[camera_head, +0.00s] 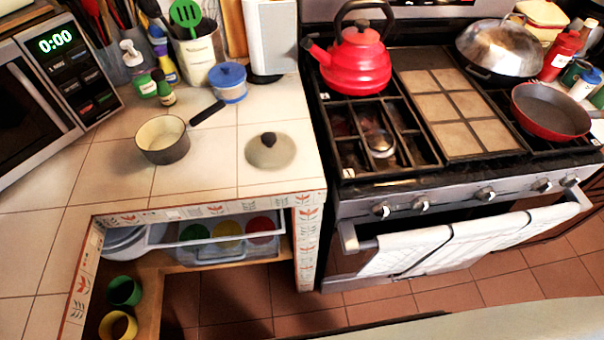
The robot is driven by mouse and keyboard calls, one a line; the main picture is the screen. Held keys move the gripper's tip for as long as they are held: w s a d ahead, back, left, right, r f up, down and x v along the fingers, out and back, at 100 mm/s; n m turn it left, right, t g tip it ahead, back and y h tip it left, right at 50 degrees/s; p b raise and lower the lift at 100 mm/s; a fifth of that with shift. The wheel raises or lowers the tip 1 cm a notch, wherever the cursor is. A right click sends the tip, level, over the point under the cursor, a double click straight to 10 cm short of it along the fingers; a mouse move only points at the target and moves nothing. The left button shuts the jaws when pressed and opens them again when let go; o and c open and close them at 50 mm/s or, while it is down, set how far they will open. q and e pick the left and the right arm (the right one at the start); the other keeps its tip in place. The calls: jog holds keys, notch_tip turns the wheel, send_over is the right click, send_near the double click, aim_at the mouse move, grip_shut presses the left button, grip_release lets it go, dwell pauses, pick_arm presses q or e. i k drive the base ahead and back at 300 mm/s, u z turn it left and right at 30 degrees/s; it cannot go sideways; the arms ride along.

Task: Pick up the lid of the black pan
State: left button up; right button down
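A round lid (270,152) with a dark knob lies on the tiled counter, left of the stove. A small dark-sided pan (164,140) with a pale inside stands uncovered to the left of the lid. Its black handle points up and right, toward the blue-lidded pot. The lid and the pan are apart. Another larger silvery domed lid (498,48) sits at the back right of the stove, over a dark pan. Neither of my grippers is in view.
A red kettle (355,62) stands on the stove's left burners. A red pan (550,110) is at the stove's right. A microwave (48,82), bottles and a blue-lidded pot (228,82) line the counter's left and back. Counter around the lid is clear. A towel (470,240) hangs on the oven handle.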

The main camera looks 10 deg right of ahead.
aim_at(268, 150)
jog(key=z, duration=0.3)
jog(key=k, duration=0.75)
jog(key=z, duration=1.1)
jog(key=i, duration=0.85)
jog(key=u, duration=0.75)
jog(key=i, duration=0.55)
jog(key=u, duration=0.55)
